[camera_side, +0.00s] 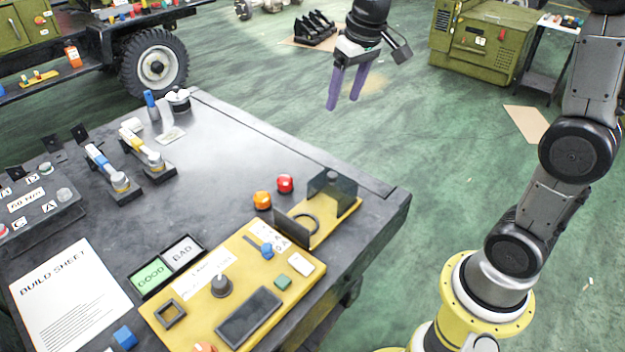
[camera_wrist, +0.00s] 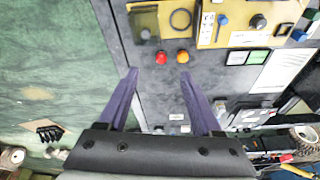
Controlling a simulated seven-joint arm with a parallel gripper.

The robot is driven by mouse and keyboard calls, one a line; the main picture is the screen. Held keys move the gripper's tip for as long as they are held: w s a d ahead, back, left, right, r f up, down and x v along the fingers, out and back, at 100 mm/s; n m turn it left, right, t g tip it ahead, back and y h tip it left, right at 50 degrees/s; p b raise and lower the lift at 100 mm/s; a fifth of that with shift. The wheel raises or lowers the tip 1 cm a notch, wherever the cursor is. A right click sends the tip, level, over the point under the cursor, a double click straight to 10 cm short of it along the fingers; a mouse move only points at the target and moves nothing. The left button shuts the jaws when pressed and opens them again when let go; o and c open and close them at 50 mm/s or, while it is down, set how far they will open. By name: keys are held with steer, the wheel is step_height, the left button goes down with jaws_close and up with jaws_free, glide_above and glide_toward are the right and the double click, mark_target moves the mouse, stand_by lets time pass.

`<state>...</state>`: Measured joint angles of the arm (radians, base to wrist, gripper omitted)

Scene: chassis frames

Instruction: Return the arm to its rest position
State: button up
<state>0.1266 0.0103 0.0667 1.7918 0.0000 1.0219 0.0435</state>
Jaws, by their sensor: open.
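My gripper (camera_side: 348,88) hangs in the air beyond the far right edge of the work table, its purple fingers pointing down. In the wrist view my gripper (camera_wrist: 160,95) shows its two fingers spread apart with nothing held between them. The dark work table (camera_side: 225,130) lies below and to the left of the gripper in the side view. My arm stands upright at the right of the side view on a yellow round base.
A yellow panel (camera_side: 200,295) with a knob and switches sits at the table's near side. Red (camera_side: 285,183) and orange (camera_side: 262,200) domes stand beside it. A build sheet (camera_side: 70,295) lies at left. A green cabinet (camera_side: 480,45) stands behind. Open floor surrounds the gripper.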

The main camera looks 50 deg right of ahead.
steer(key=s+a+r+n+t, duration=0.1)
steer(key=s+a+t, duration=0.1)
steer(key=s, duration=0.7)
steer(key=s+a+r+n+t, duration=0.1)
steer(key=s+a, duration=0.2)
steer(key=s, duration=0.6)
steer(key=s+f, duration=0.4)
steer(key=shift+f, duration=0.2)
